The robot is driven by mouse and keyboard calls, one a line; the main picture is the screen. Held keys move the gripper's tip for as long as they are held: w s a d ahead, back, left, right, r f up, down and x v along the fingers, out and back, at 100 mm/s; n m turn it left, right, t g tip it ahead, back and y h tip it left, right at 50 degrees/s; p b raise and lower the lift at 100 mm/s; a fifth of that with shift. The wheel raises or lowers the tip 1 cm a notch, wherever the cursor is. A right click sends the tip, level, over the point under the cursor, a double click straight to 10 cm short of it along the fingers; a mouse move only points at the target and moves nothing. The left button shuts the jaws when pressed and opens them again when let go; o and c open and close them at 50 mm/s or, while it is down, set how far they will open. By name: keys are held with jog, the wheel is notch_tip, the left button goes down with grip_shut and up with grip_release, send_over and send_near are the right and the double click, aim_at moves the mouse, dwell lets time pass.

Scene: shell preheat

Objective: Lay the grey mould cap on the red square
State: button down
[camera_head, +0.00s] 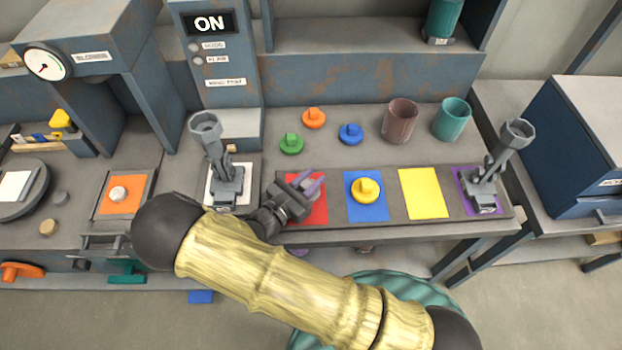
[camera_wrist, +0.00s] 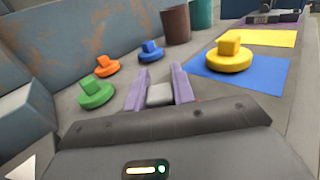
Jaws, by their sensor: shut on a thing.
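The grey mould cap (camera_wrist: 160,95) is between the two purple fingers of my gripper (camera_wrist: 158,88) in the wrist view. In the head view my gripper (camera_head: 310,186) is over the red square (camera_head: 318,213), with part of the red showing beside and below it. My gripper is shut on the cap. I cannot tell whether the cap touches the square. The cap is hard to make out in the head view, and its lower part is hidden in the wrist view.
A yellow cap (camera_head: 366,190) sits on the blue square (camera_head: 354,212) to the right. The yellow square (camera_head: 424,193) is bare. Grey clamp-like fixtures stand at left (camera_head: 226,180) and right (camera_head: 487,182). Green (camera_head: 291,144), orange (camera_head: 314,118) and blue (camera_head: 350,133) caps lie behind, near two cups.

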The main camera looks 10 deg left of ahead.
jog(key=shift+s+d+f, duration=0.1)
jog(key=shift+s+f, duration=0.05)
jog(key=shift+f, duration=0.45)
jog(key=c, duration=1.2)
grip_release()
jog(key=shift+f, duration=0.15)
jog(key=shift+o, duration=0.2)
jog(key=shift+r, duration=0.3)
jog(key=v, duration=0.4)
jog(key=b+v, duration=0.1)
jog(key=v, duration=0.3)
jog(key=r+v, duration=0.1)
jog(key=v, duration=0.3)
jog(key=shift+a, duration=0.2)
jog(key=shift+w+d, duration=0.1)
jog(key=shift+w, duration=0.15)
